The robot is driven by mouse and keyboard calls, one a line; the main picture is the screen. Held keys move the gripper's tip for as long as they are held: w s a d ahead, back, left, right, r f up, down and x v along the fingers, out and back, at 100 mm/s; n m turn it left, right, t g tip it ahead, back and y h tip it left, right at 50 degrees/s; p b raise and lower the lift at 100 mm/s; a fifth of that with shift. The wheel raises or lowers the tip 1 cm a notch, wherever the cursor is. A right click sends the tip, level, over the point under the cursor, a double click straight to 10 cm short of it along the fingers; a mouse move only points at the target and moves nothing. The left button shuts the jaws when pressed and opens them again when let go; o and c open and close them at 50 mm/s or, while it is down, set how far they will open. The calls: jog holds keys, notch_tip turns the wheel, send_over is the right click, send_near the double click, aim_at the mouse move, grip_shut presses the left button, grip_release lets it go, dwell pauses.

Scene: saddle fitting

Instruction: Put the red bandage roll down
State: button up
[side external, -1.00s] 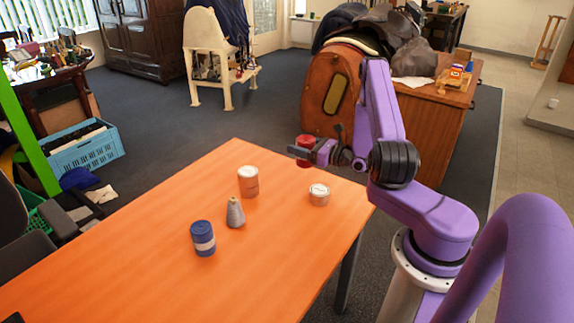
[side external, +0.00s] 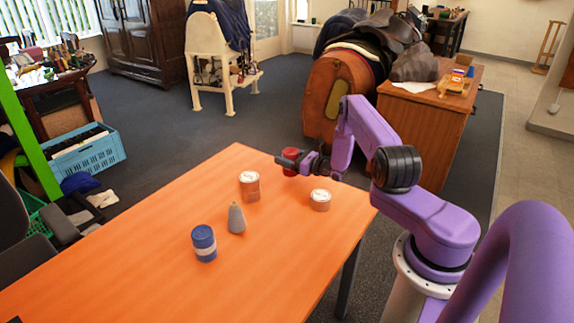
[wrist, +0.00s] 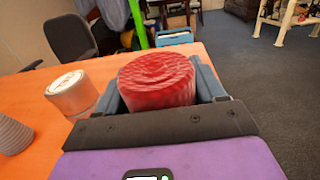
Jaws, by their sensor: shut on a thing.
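The red bandage roll (side external: 290,161) is held between the fingers of my gripper (side external: 297,163), near the far right edge of the orange table (side external: 150,257). In the wrist view the roll (wrist: 157,80) stands upright between the two blue-grey fingers (wrist: 165,92), with its spiral top showing. Its lower part is hidden by the gripper. I cannot tell whether its underside touches the table or hangs just above it.
A tall white-topped tin (side external: 250,187) stands left of the roll, and a short one (side external: 320,200) stands to its right. A grey cone (side external: 236,218) and a blue roll (side external: 204,243) stand nearer the front. The table's left part is clear.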

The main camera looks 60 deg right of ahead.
jog(key=shift+w+f, duration=0.1)
jog(key=shift+f, duration=1.5)
jog(key=o, duration=1.1)
jog(key=shift+f, duration=0.15)
jog(key=shift+c, duration=0.2)
